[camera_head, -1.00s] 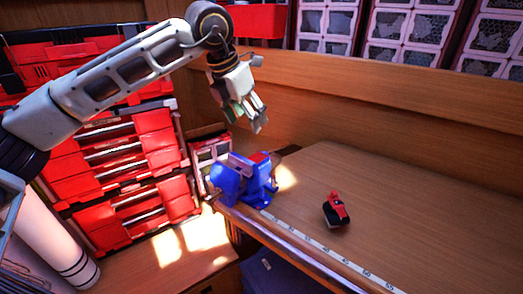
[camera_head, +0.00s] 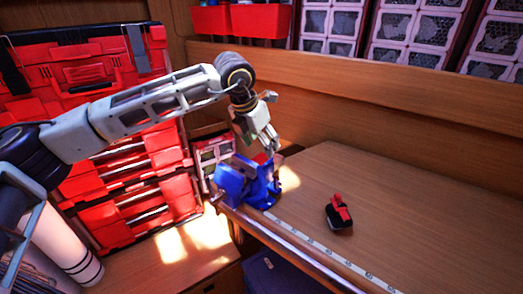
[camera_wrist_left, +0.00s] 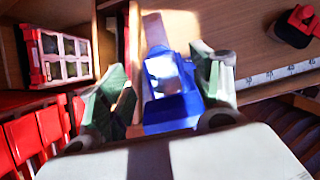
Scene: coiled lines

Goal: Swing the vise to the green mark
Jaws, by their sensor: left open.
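The blue vise (camera_head: 240,184) is mounted at the left corner of the wooden workbench. My left gripper (camera_head: 268,150) is just above and behind it, pointing down. In the left wrist view, the vise (camera_wrist_left: 168,95) shows between the open fingers of my left gripper (camera_wrist_left: 160,88), with no clear contact visible. I cannot make out a green mark in either view. My right gripper is not in view.
A black and red object (camera_head: 339,214) lies on the workbench (camera_head: 420,205) near a white measuring strip (camera_head: 325,250). Red tool boxes (camera_head: 130,160) stand at the left. A wooden ledge (camera_head: 350,85) runs behind the bench. The bench's right side is clear.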

